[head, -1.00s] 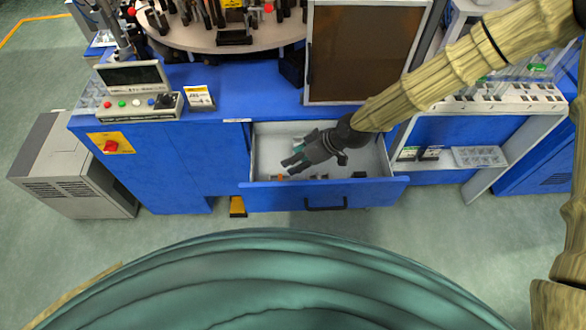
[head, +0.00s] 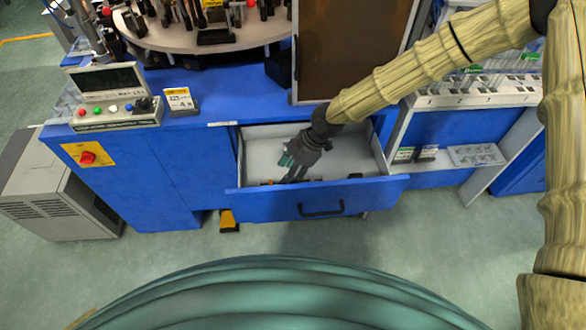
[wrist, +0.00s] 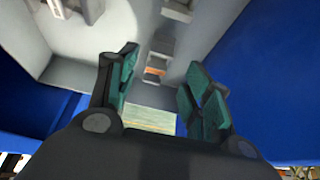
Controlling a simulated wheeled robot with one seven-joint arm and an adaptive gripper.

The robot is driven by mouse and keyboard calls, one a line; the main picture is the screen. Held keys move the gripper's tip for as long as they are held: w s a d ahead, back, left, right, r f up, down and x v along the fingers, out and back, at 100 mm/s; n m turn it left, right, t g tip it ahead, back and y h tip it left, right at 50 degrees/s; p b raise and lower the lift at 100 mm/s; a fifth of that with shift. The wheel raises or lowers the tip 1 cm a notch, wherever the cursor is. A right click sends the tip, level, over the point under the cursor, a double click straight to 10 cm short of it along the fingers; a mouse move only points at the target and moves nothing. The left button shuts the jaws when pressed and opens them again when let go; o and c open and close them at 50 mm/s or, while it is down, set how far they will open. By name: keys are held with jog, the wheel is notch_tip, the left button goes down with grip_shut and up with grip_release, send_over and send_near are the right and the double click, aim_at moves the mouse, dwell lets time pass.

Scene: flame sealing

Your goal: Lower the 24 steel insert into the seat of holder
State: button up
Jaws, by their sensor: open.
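My gripper (head: 288,172) reaches down into the open blue drawer (head: 345,199) in the head view. In the wrist view my gripper (wrist: 160,90) is open, its teal-padded fingers apart with nothing held between them. Beyond the fingertips a small grey block with an orange part (wrist: 155,71) stands on the drawer's grey floor. Another grey block (wrist: 177,9) is farther off at the top of the wrist view. I cannot tell which of these is the 24 steel insert or the holder; no marking is readable.
Above are the blue cabinet top, a control box (head: 115,112), a yellow-and-white card (head: 180,99) and a round turntable (head: 190,40). A shelf with small trays (head: 475,155) is at right.

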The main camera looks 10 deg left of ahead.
jog(key=shift+b+x, duration=1.4)
jog(key=shift+x, duration=1.8)
jog(key=c, duration=1)
jog(key=shift+r+p, duration=3.4)
jog(key=shift+r, duration=1.65)
jog(key=shift+c, duration=0.3)
